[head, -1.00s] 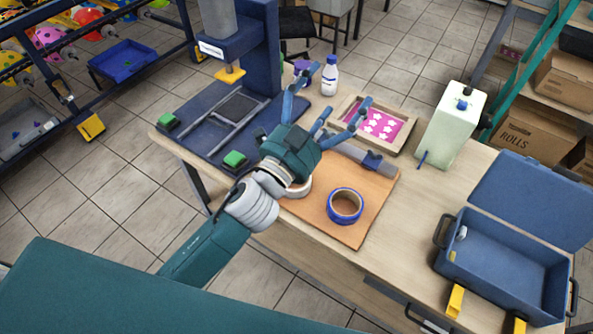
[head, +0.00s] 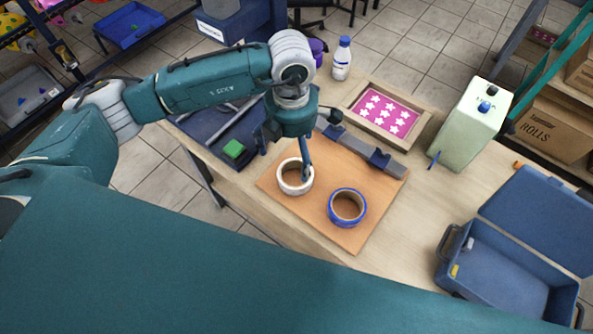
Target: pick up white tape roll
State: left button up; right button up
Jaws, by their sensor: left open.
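The white tape roll (head: 283,186) lies flat on the brown board (head: 338,235) on the table. My left gripper (head: 304,172) points down at it from above. One finger reaches down at the roll's right side, overlapping its rim in the picture; I cannot tell if it touches. The gripper is open and the roll still rests on the board. A blue tape roll (head: 347,221) lies on the board to the right of the white one. My right gripper is not in view.
A holder bar (head: 352,147) runs along the board's back edge. Behind it lies a framed pink star screen (head: 384,112). A pale green canister (head: 470,122), a white bottle (head: 342,60) and an open blue toolbox (head: 500,262) stand around. The table right of the board is clear.

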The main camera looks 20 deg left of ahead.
aim_at(296, 180)
pick_arm(q)
notch_tip(296, 180, down, 4)
jog(key=shift+s+d+r+p, duration=0.1)
jog(key=shift+r+p, duration=0.05)
jog(key=shift+p, duration=0.25)
jog(key=f, duration=0.1)
jog(key=f+p, duration=0.1)
jog(key=f, duration=0.1)
jog(key=f+p, duration=0.1)
jog(key=shift+s+d+f, duration=0.15)
jog(key=shift+d+f, duration=0.2)
jog(key=shift+d, duration=0.05)
jog(key=shift+f, duration=0.45)
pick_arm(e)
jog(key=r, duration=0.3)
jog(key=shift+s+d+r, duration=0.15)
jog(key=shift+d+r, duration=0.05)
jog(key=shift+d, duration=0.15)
pick_arm(q)
jog(key=shift+c, duration=0.3)
jog(key=c, duration=1.2)
